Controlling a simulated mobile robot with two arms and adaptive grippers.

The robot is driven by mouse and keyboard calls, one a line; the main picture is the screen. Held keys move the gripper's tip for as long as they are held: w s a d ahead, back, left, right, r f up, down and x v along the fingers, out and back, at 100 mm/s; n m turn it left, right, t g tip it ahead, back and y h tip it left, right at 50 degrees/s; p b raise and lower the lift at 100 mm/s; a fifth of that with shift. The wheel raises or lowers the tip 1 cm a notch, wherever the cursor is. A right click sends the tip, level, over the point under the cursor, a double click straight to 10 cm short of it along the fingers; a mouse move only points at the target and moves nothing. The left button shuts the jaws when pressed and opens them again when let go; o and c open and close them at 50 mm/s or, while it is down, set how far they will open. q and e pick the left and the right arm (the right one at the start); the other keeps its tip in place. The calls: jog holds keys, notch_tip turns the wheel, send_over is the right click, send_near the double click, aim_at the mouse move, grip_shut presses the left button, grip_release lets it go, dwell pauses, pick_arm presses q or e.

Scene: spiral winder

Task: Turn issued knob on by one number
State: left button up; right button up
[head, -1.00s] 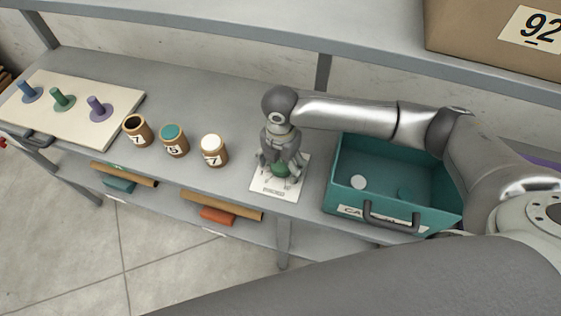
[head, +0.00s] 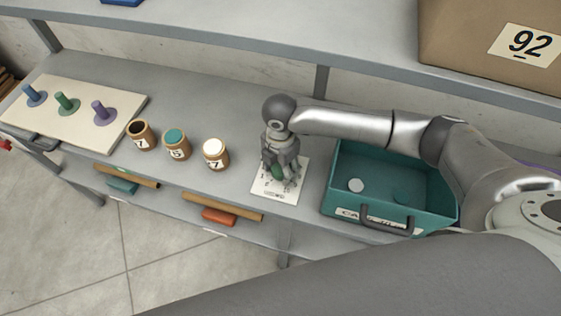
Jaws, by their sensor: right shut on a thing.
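The issued knob (head: 277,171) is a small green knob on a white dial card (head: 273,190) with dark markings, lying on the grey bench. My right gripper (head: 279,173) points down over the card, with its fingers shut on the knob. The fingers hide much of the knob and part of the dial, and the markings are too small to read. My left gripper is not in the head view.
Brown pots, one with a white top (head: 214,154), stand to the left. A cream board (head: 62,118) holds three coloured pegs. A shelf (head: 250,35) with a cardboard box (head: 480,50) is above.

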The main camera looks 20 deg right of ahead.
jog(key=m+p, duration=0.3)
jog(key=p, duration=0.1)
jog(key=m+p, duration=0.2)
jog(key=shift+w+r+m, duration=0.1)
jog(key=shift+r+m, duration=0.2)
jog(key=m+p, duration=0.2)
jog(key=shift+w+f+m, duration=0.1)
jog(key=shift+m, duration=0.3)
jog(key=shift+w+m+p, duration=0.1)
jog(key=shift+m+p, duration=0.6)
jog(key=shift+p, duration=0.05)
jog(key=shift+f, duration=0.1)
jog(key=o, duration=1)
